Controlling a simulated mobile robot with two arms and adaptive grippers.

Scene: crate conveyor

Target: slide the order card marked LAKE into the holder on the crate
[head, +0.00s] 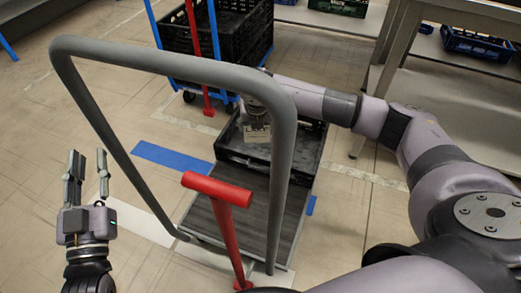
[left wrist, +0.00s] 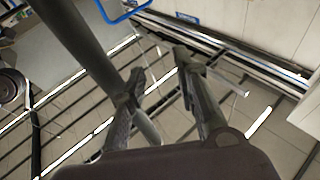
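A black crate (head: 310,150) stands on the deck of a grey cart. A pale card (head: 257,134) with dark lettering, too small to read surely, is upright at the crate's near side. My right arm reaches in from the right and ends just above the card, partly behind the cart's handle. The right fingers are not clear, and I cannot tell whether they grip the card or whether it sits in a holder. My left gripper (head: 88,178) is open and empty, left of the cart; its spread fingers also show in the left wrist view (left wrist: 160,75).
The cart's grey hoop handle (head: 170,62) and a red T-shaped lever (head: 222,215) rise in front of the crate. Another black crate (head: 235,35) stands on a blue-framed trolley behind. Metal shelving (head: 440,80) is at the right.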

